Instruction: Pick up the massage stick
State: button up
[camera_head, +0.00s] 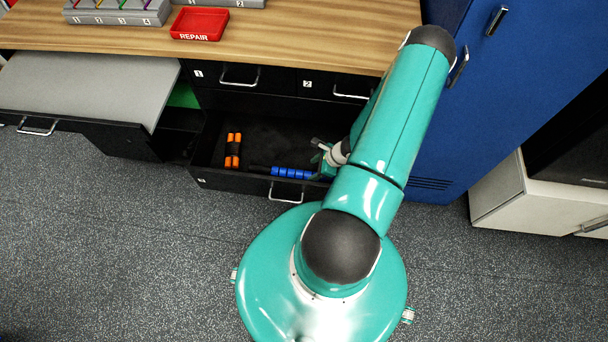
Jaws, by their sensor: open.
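The massage stick (290,173) looks like a rod with blue ribbed rollers and a dark handle at its left end. It lies inside an open black drawer (225,183), along the drawer's front wall. My gripper (319,150) is over the right part of the drawer, close to the stick's right end. The gripper is small in view and partly hidden by my arm; the sensor-side fingers look apart. The stick's right end is hidden near the gripper, and I cannot tell whether they touch.
An orange and black roller-like object (233,150) lies at the drawer's left. The wooden worktop (290,45) above holds a red REPAIR tray (200,24) and a grey numbered rack (115,14). A grey-topped pull-out (90,85) juts out left. A blue locker (530,95) stands right.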

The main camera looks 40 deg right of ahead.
aim_at(306, 173)
jog(key=shift+x, duration=3.05)
jog(key=shift+s, duration=0.1)
jog(key=shift+c, duration=0.5)
grip_shut()
